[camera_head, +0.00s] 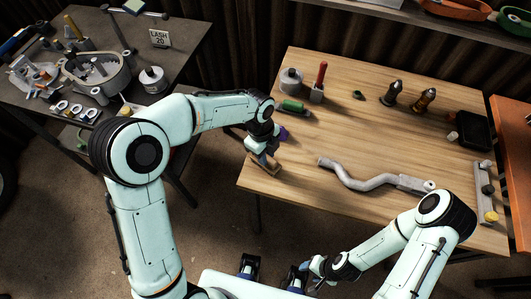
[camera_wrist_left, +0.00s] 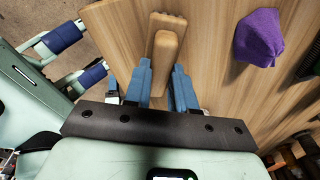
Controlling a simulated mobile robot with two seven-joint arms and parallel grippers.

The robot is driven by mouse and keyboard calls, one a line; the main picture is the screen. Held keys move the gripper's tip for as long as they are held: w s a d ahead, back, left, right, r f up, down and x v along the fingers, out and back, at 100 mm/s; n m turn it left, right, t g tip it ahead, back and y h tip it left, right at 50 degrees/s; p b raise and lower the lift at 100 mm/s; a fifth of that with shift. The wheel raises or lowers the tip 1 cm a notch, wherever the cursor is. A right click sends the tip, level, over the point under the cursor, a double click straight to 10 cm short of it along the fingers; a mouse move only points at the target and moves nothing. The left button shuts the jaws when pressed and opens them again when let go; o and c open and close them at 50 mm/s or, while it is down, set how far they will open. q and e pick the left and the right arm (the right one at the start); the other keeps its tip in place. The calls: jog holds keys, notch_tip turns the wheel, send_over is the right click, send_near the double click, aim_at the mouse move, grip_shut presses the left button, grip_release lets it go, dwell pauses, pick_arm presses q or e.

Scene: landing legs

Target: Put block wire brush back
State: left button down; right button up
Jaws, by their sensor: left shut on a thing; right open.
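The block wire brush (camera_head: 263,163), a tan wooden block, is in my left gripper (camera_head: 260,146) at the left edge of the wooden table. In the left wrist view the brush (camera_wrist_left: 166,48) shows its narrow raised grip between the blue fingers of my left gripper (camera_wrist_left: 162,88), which are shut on it. Its bristles are hidden, and I cannot tell whether it touches the tabletop. My right gripper (camera_head: 316,271) is low in front of the table, well away from the brush; it is open and small in view.
A purple cloth (camera_wrist_left: 259,38) lies close to the brush. A green-handled tool (camera_head: 293,106), a red-handled tool (camera_head: 320,80) and a round tin (camera_head: 291,80) stand behind. A bent grey pipe (camera_head: 365,182) lies mid-table. A cluttered dark table (camera_head: 187,42) is at left.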

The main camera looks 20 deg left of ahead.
pick_arm(q)
jog(key=shift+f, duration=0.1)
jog(key=c, duration=0.9)
grip_release()
jog(key=shift+c, duration=0.2)
jog(key=shift+r, duration=0.3)
notch_tip(320, 180, up, 12)
jog(key=a+p, duration=0.1)
jog(key=shift+w+a+f+p, duration=0.15)
jog(key=shift+w+p, duration=0.15)
jog(key=shift+f, duration=0.1)
